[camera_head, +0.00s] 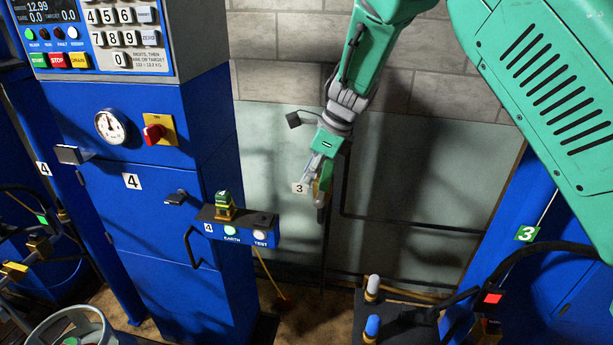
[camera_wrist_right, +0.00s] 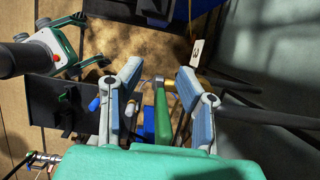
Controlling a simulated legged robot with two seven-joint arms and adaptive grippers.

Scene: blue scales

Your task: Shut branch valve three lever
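My right gripper (camera_head: 322,180) reaches down from the top of the head view to the pipe by the wall, beside a white tag marked 3 (camera_head: 299,188). In the right wrist view the fingers of my right gripper (camera_wrist_right: 160,72) are spread apart. A green lever (camera_wrist_right: 163,116) shows between them, with a gap on each side. A brass valve part (camera_wrist_right: 170,86) lies at its far end, and the tag 3 (camera_wrist_right: 197,50) hangs beyond it. In the head view the gripper mostly hides the lever. My left gripper is not clearly in view.
A blue cabinet marked 4 (camera_head: 131,181) stands on the left, with a panel carrying EARTH and TEST buttons (camera_head: 235,224) jutting out. Black pipes (camera_head: 400,222) run along the wall. Blue-topped and white-topped posts (camera_head: 372,326) stand below. A blue cabinet marked 3 (camera_head: 526,233) is on the right.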

